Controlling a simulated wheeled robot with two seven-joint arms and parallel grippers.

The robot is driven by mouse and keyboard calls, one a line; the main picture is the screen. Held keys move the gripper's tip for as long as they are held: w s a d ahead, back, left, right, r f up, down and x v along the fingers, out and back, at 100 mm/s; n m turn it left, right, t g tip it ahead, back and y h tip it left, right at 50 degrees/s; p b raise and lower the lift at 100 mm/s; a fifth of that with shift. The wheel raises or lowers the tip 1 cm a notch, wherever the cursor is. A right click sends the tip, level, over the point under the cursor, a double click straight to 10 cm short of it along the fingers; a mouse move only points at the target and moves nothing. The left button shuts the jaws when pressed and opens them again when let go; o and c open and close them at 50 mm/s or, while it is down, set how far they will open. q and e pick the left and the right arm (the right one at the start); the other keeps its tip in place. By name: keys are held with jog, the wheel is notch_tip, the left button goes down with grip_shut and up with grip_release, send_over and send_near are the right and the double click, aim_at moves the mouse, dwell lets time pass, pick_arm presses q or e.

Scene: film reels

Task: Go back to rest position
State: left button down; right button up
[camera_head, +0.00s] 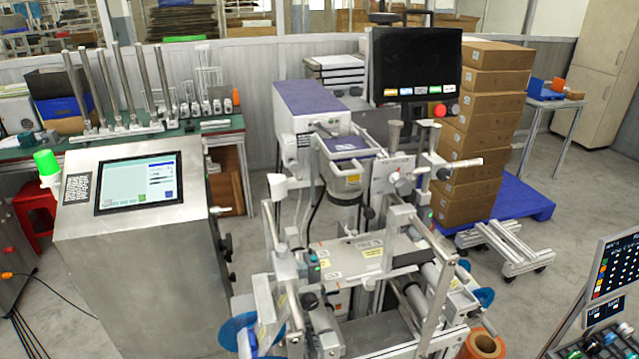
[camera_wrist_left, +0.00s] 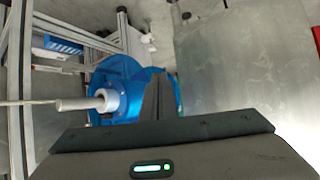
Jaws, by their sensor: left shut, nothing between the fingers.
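My left gripper (camera_wrist_left: 160,85) shows only in the left wrist view, as dark fingers pressed together with nothing between them. A blue reel (camera_wrist_left: 128,72) lies beyond and to the left of the fingers, with a pale hub and a metal shaft (camera_wrist_left: 75,104) pointing left. I cannot tell how far the fingertips are from the reel. In the head view, blue discs show at the lower left (camera_head: 236,333) and right (camera_head: 482,297) of the labelling machine (camera_head: 345,255). Neither of my arms shows in the head view, and my right gripper is not in view.
A steel cabinet with a touchscreen (camera_head: 138,182) stands left of the machine. An orange roll (camera_head: 484,346) is at the lower right, near a control panel (camera_head: 614,272). Stacked cartons (camera_head: 480,150) stand on a blue pallet (camera_head: 520,205) behind. A steel panel (camera_wrist_left: 235,75) fills the wrist view's right side.

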pick_arm(q)
jog(key=s+d+f+g, duration=0.2)
jog(key=s+f, duration=0.4)
jog(key=s, duration=1)
jog(key=s+d+f+g+y, duration=0.1)
jog(key=s+d+f+g, duration=0.2)
jog(key=s, duration=1.3)
jog(key=s+d+f+g+b, duration=0.1)
jog(key=s+d+f+g, duration=0.2)
jog(key=s+f, duration=0.7)
jog(key=s+g, duration=0.2)
jog(key=s, duration=0.4)
jog(key=shift+d+f+m+y, duration=0.25)
jog(key=shift+f+m+y, duration=0.05)
jog(key=shift+f+y, duration=0.1)
